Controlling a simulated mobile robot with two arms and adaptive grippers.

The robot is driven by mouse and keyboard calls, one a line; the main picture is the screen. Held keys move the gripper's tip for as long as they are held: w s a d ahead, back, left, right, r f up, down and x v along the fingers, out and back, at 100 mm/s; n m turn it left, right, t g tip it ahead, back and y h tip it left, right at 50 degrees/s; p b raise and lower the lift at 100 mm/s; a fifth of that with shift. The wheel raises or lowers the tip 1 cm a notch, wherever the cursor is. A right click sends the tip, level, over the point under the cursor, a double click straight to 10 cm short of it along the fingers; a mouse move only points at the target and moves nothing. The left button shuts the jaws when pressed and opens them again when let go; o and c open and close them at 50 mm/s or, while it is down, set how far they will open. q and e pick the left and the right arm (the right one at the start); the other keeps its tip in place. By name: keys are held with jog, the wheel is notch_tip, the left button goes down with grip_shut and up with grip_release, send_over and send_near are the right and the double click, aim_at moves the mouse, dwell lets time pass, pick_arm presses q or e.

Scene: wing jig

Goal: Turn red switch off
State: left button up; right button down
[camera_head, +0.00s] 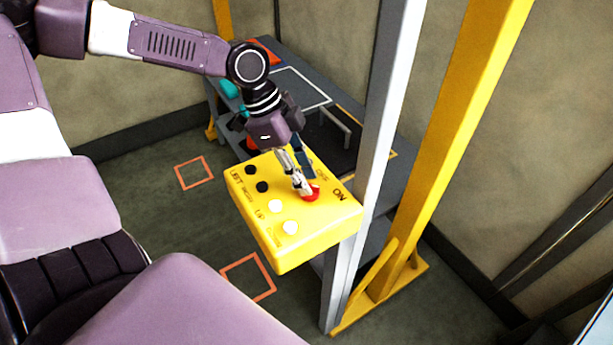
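A yellow control box (285,255) is fixed beside a grey upright post, with black and white buttons on its top face and the printed word ON near its right end. The red switch (313,194) sits near that right end. My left gripper (303,190) reaches down over the box, with its fingertips at the red switch. The fingers look close together and partly cover the switch. I cannot tell whether they touch or grip it, nor which position the switch is in. My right gripper does not show.
A grey post (372,150) and a yellow post (462,120) rise just right of the box. Behind it is a grey table (378,185) with dark, teal and red items. Orange squares mark the floor (130,165). The floor left of the box is open.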

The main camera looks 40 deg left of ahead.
pick_arm(q)
jog(key=shift+d+f, duration=0.1)
jog(key=shift+f, duration=0.35)
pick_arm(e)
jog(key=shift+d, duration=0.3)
pick_arm(q)
grip_shut()
